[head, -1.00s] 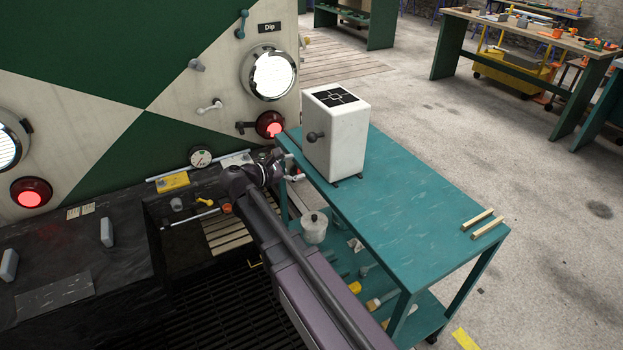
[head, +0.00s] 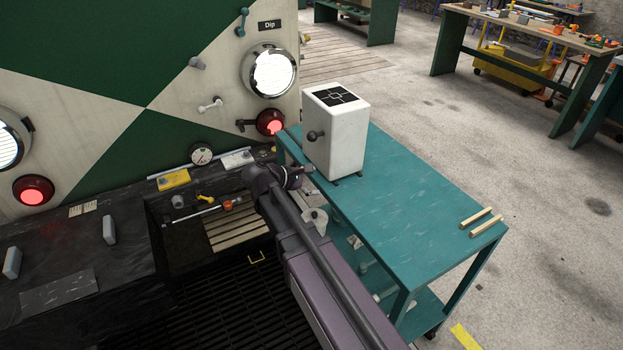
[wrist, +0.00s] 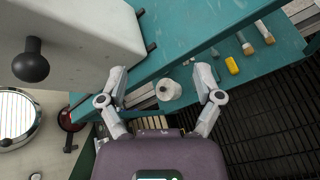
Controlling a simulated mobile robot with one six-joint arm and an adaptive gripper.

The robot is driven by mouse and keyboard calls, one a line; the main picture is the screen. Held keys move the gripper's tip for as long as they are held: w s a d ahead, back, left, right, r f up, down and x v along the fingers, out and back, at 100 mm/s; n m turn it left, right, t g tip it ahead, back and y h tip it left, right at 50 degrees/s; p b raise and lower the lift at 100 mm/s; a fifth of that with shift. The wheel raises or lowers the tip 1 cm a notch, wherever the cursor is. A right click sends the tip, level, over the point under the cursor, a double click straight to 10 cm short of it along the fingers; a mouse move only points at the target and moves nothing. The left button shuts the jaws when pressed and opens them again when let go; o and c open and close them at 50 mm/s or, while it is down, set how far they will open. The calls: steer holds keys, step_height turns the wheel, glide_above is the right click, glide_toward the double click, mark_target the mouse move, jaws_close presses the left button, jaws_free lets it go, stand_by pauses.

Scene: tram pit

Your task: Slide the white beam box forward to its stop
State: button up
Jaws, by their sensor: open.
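The white beam box (head: 345,142) stands upright at the far left end of the teal trolley top (head: 410,220), on short dark rails. A black panel with white cross marks covers much of its top, and a dark round knob (head: 316,136) sticks out of its near left side. In the wrist view the box (wrist: 85,40) and its knob (wrist: 31,65) fill the upper left. My gripper (wrist: 160,78) is open and empty, beside the trolley edge and lower than the knob. Its left finger looks near the box; I cannot tell whether they touch. In the head view its fingers are partly hidden.
Two pale wooden strips (head: 481,222) lie at the trolley's near right end; the top between is clear. A lower shelf holds a whitish can (wrist: 169,90) and brushes. The tram front with a red lamp (head: 270,122) stands left. A dark grated pit (head: 240,300) lies below.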

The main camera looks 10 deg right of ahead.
steer(key=n+t+h+b, duration=0.3)
steer(key=n+t+h, duration=0.15)
steer(key=n, duration=0.25)
glide_toward(311, 138)
steer(key=a, duration=0.3)
steer(key=shift+f, duration=0.4)
steer(key=x, duration=1.3)
steer(key=shift+w+d+f, duration=0.15)
steer(key=shift+d+f, duration=0.05)
steer(key=shift+d, duration=0.2)
steer(key=shift+c, duration=0.2)
